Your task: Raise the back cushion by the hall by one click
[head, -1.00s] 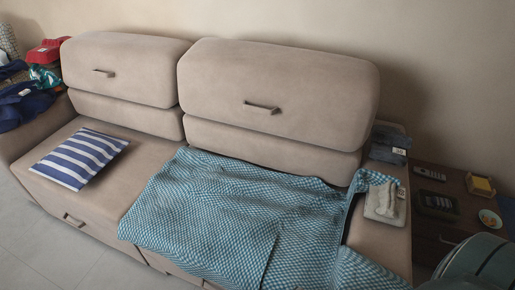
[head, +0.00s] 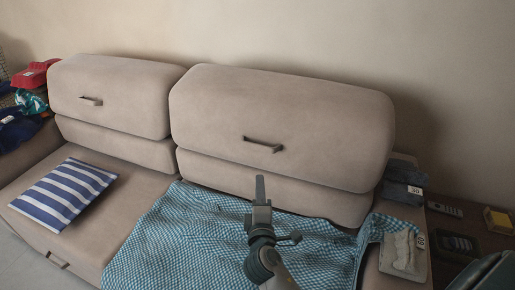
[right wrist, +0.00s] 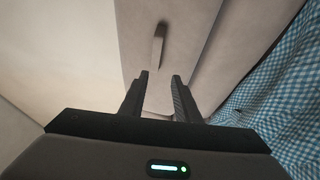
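The sofa has two beige back cushions, each with a bar handle on its front: a left one (head: 120,80) and a right one (head: 290,115). I cannot tell from the frames which is by the hall. My right gripper (head: 260,180) points up in front of the right cushion, below its handle (head: 262,145). In the right wrist view the gripper (right wrist: 160,76) is open and empty, its two fingers apart. The handle (right wrist: 158,46) lies just beyond the fingertips, roughly in line with the gap. My left gripper is not in view.
A blue checked blanket (head: 180,235) covers the right part of the seat. A striped pillow (head: 65,193) lies on the left seat. Folded cloths (head: 402,250) sit on the right armrest, beside a dark side table (head: 450,222) with small items.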

